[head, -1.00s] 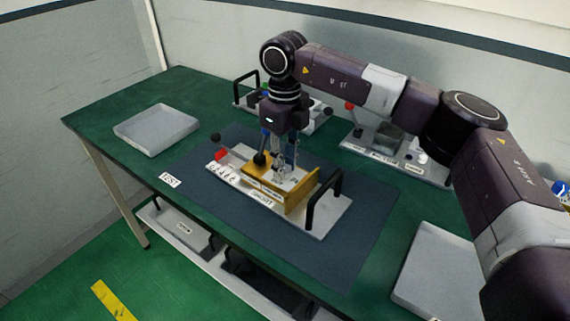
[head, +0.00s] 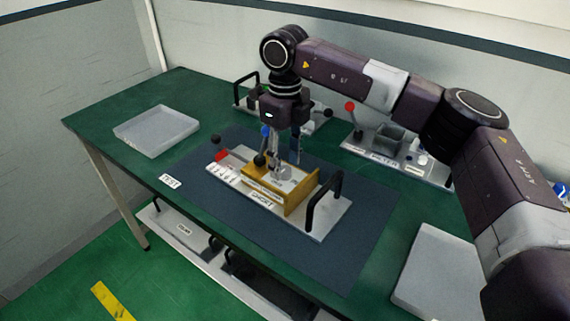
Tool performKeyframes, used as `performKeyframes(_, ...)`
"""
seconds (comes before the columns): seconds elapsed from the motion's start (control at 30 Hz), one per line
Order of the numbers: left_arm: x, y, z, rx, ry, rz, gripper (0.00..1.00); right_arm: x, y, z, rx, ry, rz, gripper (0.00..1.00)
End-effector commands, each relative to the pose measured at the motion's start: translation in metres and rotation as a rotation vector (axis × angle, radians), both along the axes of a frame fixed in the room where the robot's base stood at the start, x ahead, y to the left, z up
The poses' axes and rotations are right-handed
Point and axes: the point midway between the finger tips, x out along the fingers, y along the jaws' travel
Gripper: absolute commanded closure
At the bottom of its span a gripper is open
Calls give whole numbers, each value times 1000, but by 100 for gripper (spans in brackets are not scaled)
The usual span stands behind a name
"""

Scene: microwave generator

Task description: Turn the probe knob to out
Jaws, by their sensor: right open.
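The device in the middle is a white base plate (head: 325,219) with a yellow bracket (head: 299,199), a black handle at its right end and a red part (head: 221,155) at its left end. A black ball knob (head: 259,160) stands at the yellow bracket's left end. A second black ball (head: 215,139) and a blue ball (head: 265,130) show close by. I cannot tell which is the probe knob; the labels are too small to read. My right gripper (head: 275,163) points down over the device, open, close beside the black knob. Contact cannot be told. My left gripper is out of view.
The device lies on a dark mat (head: 350,255) on the green table (head: 92,110). An empty grey tray (head: 156,130) is at the left, another (head: 428,270) at the right. Two more devices with handles or knobs stand along the back. A TEST label (head: 171,180) lies in front.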

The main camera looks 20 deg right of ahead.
Motion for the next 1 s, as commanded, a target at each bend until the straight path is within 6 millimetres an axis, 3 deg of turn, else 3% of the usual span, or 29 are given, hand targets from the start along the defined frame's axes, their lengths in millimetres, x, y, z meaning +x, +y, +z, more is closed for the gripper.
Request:
performKeyframes(0.3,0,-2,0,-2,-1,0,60,1,1,69,1,-4,0,59)
performKeyframes(0.5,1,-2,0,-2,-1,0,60,1,1,98,1,-3,1,59)
performKeyframes(1.0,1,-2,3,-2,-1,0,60,0,0,110,1,-2,0,59)
